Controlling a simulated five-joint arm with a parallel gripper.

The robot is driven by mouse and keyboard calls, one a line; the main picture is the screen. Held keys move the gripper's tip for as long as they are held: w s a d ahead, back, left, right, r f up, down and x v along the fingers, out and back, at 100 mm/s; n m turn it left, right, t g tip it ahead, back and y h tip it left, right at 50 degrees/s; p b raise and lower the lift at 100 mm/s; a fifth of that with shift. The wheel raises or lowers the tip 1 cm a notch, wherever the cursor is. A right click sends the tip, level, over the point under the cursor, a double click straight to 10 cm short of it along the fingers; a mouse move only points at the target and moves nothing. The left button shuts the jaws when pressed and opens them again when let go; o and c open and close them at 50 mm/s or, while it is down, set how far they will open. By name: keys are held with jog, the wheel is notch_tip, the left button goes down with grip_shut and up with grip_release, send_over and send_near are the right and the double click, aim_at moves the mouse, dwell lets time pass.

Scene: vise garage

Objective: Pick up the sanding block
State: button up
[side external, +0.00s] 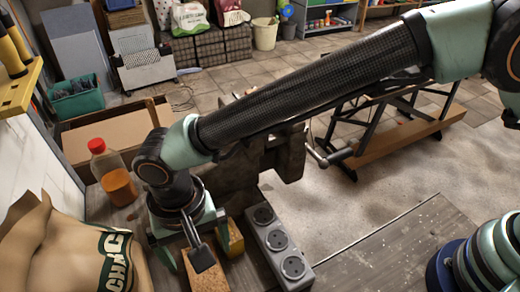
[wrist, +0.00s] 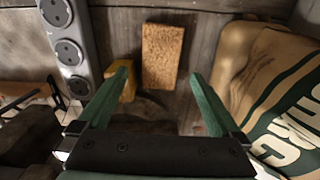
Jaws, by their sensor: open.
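A brown, grainy, cork-like block (wrist: 162,56), which looks like the sanding block, lies flat on the grey wooden bench in the wrist view. It also shows in the side view (side external: 208,278), partly covered by my wrist parts. My gripper (wrist: 158,75) is open and empty, with its two green fingers apart. In the wrist view the block lies between and beyond the fingertips, nearer the middle; I cannot tell the height gap. A smaller yellow block (wrist: 127,90) lies left of it, partly hidden behind the left finger; the side view shows it too (side external: 235,238).
A grey power strip (side external: 278,245) lies right of the blocks. A paper sack (side external: 62,245) stands at the left, close to my gripper. An orange bottle (side external: 113,175) and a cardboard box (side external: 110,135) stand behind. A dark vise (side external: 290,155) is beneath my arm.

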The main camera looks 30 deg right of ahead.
aim_at(205, 273)
jog(key=shift+f, duration=3.2)
jog(key=c, duration=1.2)
